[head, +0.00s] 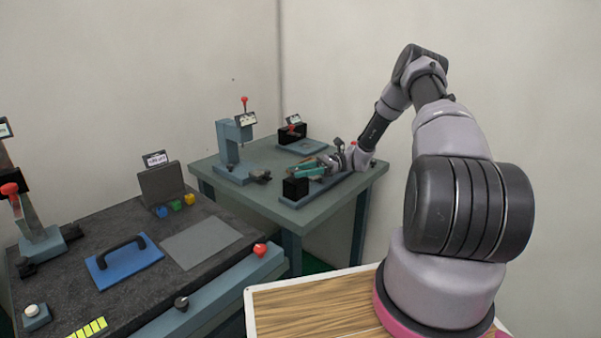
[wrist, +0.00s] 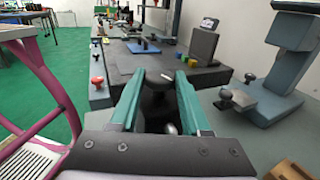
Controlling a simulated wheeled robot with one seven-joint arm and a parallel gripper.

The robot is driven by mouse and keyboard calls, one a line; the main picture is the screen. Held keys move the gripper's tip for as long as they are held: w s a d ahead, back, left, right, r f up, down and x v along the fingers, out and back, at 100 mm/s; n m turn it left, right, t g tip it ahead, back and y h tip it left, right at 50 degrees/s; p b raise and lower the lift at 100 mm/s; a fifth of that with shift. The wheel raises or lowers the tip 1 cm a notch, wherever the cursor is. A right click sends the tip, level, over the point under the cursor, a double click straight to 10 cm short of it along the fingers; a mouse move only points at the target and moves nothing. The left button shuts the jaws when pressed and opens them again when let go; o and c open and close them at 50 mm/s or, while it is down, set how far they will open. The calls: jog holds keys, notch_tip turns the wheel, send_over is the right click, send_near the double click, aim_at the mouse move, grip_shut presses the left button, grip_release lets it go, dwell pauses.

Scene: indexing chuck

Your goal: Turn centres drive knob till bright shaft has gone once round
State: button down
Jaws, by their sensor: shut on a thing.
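The centres unit stands on the far grey-green table, with a blue base (head: 327,186) and a black block (head: 295,187) at its left end. My gripper (head: 303,170) is low over this unit, its green fingers pointing left. In the wrist view my gripper (wrist: 156,88) has one finger on either side of a dark round knob (wrist: 157,76), shut on it. The knob has a pale mark on its face. A small bright rounded piece (wrist: 170,128) shows between the fingers near the palm; I cannot tell whether it is the shaft. The head view hides the knob behind the gripper.
A blue press-like stand (head: 230,150) and a small black unit with a red lever (head: 293,132) stand on the same table.

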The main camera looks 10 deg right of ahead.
jog(key=shift+w+a+n+g+h, duration=0.15)
jog(key=shift+n+g+h, duration=0.5)
jog(key=shift+n+g, duration=0.7)
jog(key=shift+w+d+n+g+h, duration=0.15)
jog(key=shift+n+g+h, duration=0.6)
jog(key=shift+g, duration=1)
jog(key=shift+a+n+g, duration=0.1)
jog(key=shift+n+g, duration=0.2)
jog(key=shift+c, duration=2.1)
grip_release()
notch_tip(320, 180, up, 10)
jog(key=shift+r, duration=0.1)
jog(key=shift+o, duration=0.2)
